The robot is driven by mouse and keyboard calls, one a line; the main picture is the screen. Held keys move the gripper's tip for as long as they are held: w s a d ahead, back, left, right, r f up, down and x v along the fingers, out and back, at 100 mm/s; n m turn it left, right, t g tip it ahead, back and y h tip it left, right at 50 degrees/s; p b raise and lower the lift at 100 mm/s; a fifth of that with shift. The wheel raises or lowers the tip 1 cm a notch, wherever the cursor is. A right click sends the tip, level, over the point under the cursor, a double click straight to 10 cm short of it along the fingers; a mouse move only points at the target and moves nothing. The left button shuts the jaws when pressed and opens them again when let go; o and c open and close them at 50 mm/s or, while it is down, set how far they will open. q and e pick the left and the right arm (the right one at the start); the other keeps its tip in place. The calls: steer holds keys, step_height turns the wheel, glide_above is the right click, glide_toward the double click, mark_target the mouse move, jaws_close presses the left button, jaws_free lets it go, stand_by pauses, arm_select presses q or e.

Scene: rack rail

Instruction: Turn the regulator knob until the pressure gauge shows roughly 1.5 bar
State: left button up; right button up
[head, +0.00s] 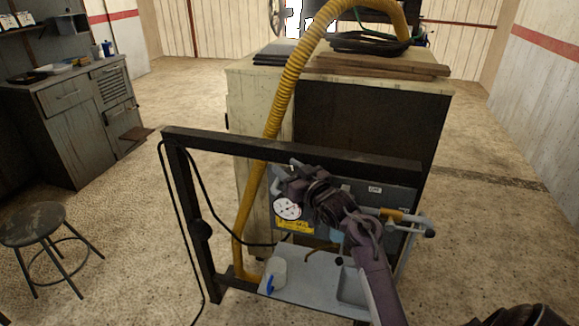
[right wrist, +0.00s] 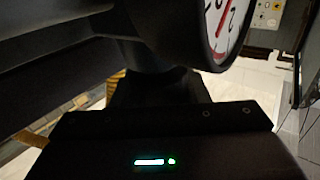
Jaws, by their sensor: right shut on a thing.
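The pressure gauge (head: 288,208) is a round white dial on the grey panel inside the black frame. Its dial (right wrist: 220,28) also shows in part at the top of the right wrist view, with a red needle; I cannot read its value surely. My right gripper (head: 283,174) reaches in from the lower right and is shut just above the gauge, at the regulator knob. The knob is mostly hidden by the gripper in the head view and is dark and hard to make out in the right wrist view. My left gripper is not in view.
A black frame (head: 290,151) surrounds the panel. A yellow hose (head: 283,95) and a black cable run on its left. A yellow-handled fitting (head: 391,214) is right of my arm. A grey tray (head: 309,278) below carries a white cup (head: 278,271). A stool (head: 36,222) stands left.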

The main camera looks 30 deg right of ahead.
steer(key=shift+a+n+g+y+p, duration=0.15)
steer(key=shift+n+g+y, duration=0.1)
steer(key=shift+n+y, duration=0.85)
steer(key=shift+a+n+g+y+p, duration=0.2)
steer(key=shift+n+y, duration=0.5)
steer(key=shift+y, duration=0.8)
steer(key=o, duration=1)
steer(key=shift+b+v, duration=0.75)
steer(key=shift+v, duration=3.2)
steer(key=shift+d, duration=0.15)
steer(key=shift+c, duration=0.2)
